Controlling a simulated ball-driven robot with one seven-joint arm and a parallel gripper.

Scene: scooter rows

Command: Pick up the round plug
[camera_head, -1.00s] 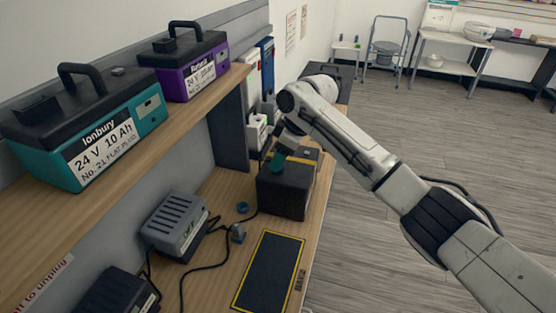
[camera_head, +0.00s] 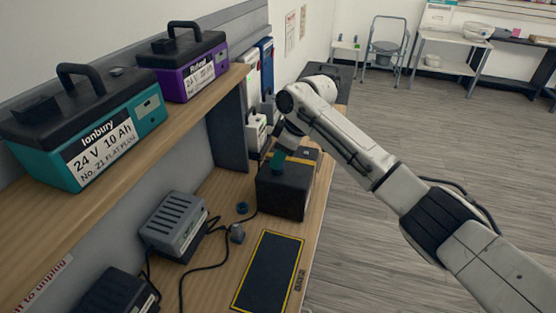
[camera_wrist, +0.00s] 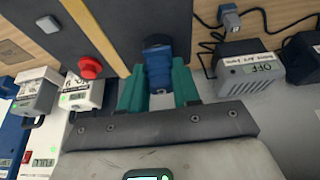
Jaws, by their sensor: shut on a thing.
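The round plug (camera_wrist: 158,68) is blue with a dark end and sits between the green fingers of my gripper (camera_wrist: 157,85) in the wrist view. The fingers press it from both sides. In the head view my gripper (camera_head: 278,160) is over the black battery (camera_head: 284,190) on the bench, and its green fingertips show but the plug is hidden. I cannot tell whether the plug's dark end touches the battery.
A grey charger (camera_head: 173,226) and a grey square plug (camera_head: 237,233) with a cable lie left on the bench (camera_head: 215,279). A small blue round piece (camera_head: 242,208) lies nearby. A yellow-edged dark mat (camera_head: 268,272) is bare. Teal (camera_head: 92,135) and purple (camera_head: 188,68) batteries stand on the shelf.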

